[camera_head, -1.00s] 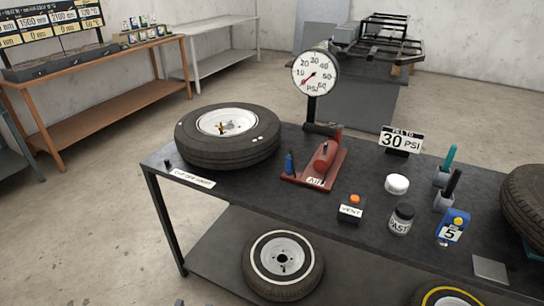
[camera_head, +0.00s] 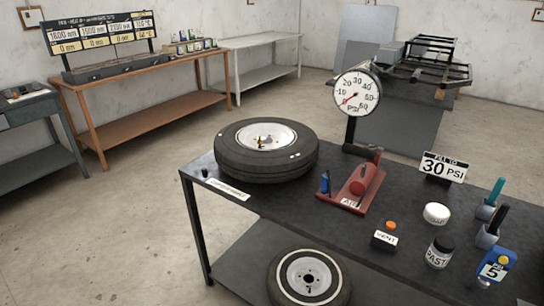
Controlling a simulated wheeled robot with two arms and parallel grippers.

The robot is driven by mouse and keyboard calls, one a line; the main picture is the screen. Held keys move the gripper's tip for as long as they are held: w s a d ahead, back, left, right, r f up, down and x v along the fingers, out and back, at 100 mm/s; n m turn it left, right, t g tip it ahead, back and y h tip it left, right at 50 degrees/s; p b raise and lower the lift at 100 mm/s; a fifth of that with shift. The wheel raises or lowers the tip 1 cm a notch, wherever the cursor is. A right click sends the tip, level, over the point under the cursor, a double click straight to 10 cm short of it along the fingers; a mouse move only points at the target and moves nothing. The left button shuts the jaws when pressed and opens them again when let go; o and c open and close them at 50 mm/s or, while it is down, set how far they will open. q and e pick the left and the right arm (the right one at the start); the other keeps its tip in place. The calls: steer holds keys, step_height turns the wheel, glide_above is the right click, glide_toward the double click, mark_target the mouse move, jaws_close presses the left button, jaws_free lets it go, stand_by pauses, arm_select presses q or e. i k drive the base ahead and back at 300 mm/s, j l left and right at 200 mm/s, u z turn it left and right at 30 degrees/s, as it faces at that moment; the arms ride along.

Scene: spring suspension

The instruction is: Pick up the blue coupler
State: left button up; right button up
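The blue coupler (camera_head: 325,183) stands upright at the left end of the red air unit (camera_head: 350,198), which lies on the dark table to the right of the tire. The red unit carries a red cylinder (camera_head: 363,179) and an "AIR" label. Neither of my grippers shows in the head view.
A tire (camera_head: 266,150) lies flat on the dark table (camera_head: 290,200). A pressure gauge (camera_head: 357,93), a "30 PSI" sign (camera_head: 443,168), a vent box (camera_head: 385,237), a white cap (camera_head: 436,213), a paste jar (camera_head: 439,252) and a blue device (camera_head: 497,265) stand around it.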

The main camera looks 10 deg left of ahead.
mark_target(324, 189)
steer(key=i+j+z, duration=0.1)
steer(key=j, duration=0.25)
steer(key=i+j+z, duration=0.15)
steer(key=i+j, duration=0.15)
steer(key=i+j+z, duration=0.1)
steer(key=j, duration=0.35)
steer(key=i+j+z, duration=0.1)
steer(key=j, duration=0.3)
steer(key=i, duration=0.1)
